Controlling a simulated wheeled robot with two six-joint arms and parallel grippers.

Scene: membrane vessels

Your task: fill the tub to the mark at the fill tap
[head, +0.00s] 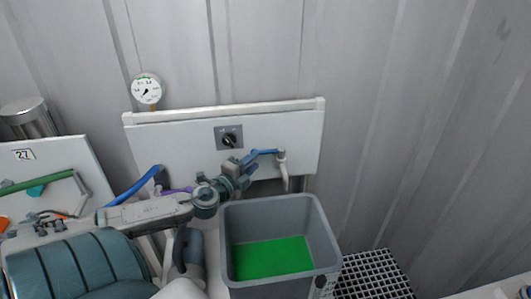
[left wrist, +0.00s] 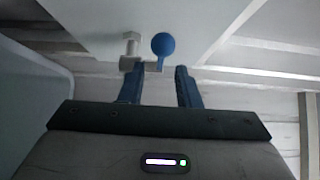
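The grey tub (head: 328,240) stands below the fill tap (head: 282,158), with a flat green surface inside that looks like liquid. A small dark and white marking shows on its front right corner; I cannot read a fill line. The tap has a blue lever and a pale spout pointing down over the tub. My left gripper (head: 246,170) is close to the lever's left end. In the left wrist view its blue fingers (left wrist: 160,88) are apart, with the round blue lever end (left wrist: 163,45) beyond and between them. Contact is not visible. My right gripper is not seen.
A black knob (head: 229,139) sits on the white wall panel (head: 180,130), and a round gauge (head: 147,90) is above it. A panel with hoses (head: 62,165) and a metal cylinder (head: 25,112) are at the left.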

